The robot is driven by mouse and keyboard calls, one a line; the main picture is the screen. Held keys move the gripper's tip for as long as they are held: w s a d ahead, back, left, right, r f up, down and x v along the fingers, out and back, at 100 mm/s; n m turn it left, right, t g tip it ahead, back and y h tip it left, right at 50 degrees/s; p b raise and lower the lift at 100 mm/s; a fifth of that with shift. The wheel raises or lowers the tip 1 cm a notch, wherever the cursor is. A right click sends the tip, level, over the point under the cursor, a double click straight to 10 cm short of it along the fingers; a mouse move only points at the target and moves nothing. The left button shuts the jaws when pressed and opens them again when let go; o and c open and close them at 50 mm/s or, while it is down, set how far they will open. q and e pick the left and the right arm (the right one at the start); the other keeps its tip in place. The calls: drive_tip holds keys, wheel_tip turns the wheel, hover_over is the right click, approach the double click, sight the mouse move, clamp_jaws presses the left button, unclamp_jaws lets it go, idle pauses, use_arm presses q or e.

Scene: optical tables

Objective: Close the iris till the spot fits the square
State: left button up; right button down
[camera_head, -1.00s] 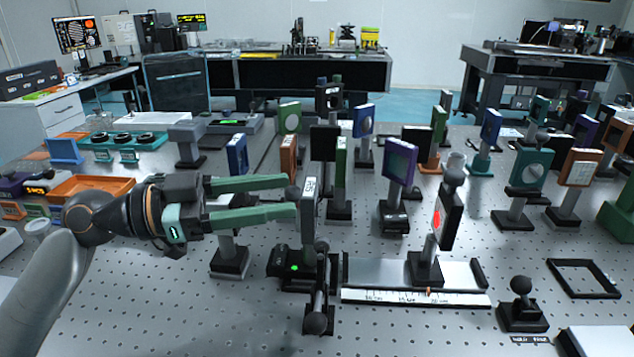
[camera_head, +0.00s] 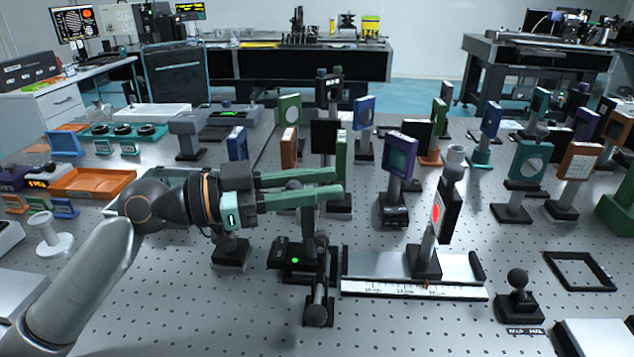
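My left gripper (camera_head: 338,184) reaches in from the left with two green fingers pointing right. A gap shows between them, and I see nothing clearly held. The fingers pass in front of a dark post mount (camera_head: 308,222) standing on a black base with a green light (camera_head: 295,260). The upper part of this mount is largely hidden by the fingers. I cannot tell if they touch it, or make out an iris opening. To the right, a dark upright screen (camera_head: 447,212) shows a red spot (camera_head: 436,212). A square outline around the spot is too small to make out. My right gripper is not in view.
The screen stands on a rail with a white ruler (camera_head: 400,289). A ball-topped lever (camera_head: 318,314) stands in front of the lit base. Several mounted optics, including a purple frame (camera_head: 401,155), crowd behind.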

use_arm(q)
clamp_jaws()
idle(1.0)
